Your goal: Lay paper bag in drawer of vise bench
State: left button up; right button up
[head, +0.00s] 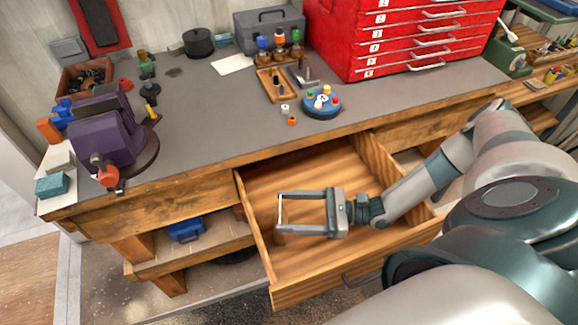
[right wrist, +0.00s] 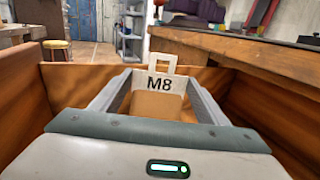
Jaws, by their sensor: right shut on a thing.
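The paper bag (right wrist: 156,105) shows in the right wrist view as a brown body with a white top marked M8 and a square handle loop. It stands between the fingers of my right gripper (head: 279,213), which is shut on it. The gripper is inside the open drawer (head: 355,262) of the vise bench (head: 215,135), with its fingers pointing left. In the head view the bag is hard to make out against the wood. I cannot tell whether the bag touches the drawer floor. My left gripper is not in view.
A purple vise (head: 105,130) stands on the bench's left end. A red drawer cabinet (head: 400,40), a grey toolbox (head: 270,28) and a round blue holder (head: 322,108) stand farther back. A blue box (head: 186,229) sits on the lower shelf. The drawer looks otherwise empty.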

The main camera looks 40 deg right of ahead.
jog(key=shift+f, duration=0.15)
jog(key=o, duration=1.1)
jog(key=v, duration=0.7)
jog(key=shift+s+d+r, duration=0.15)
jog(key=shift+r, duration=0.05)
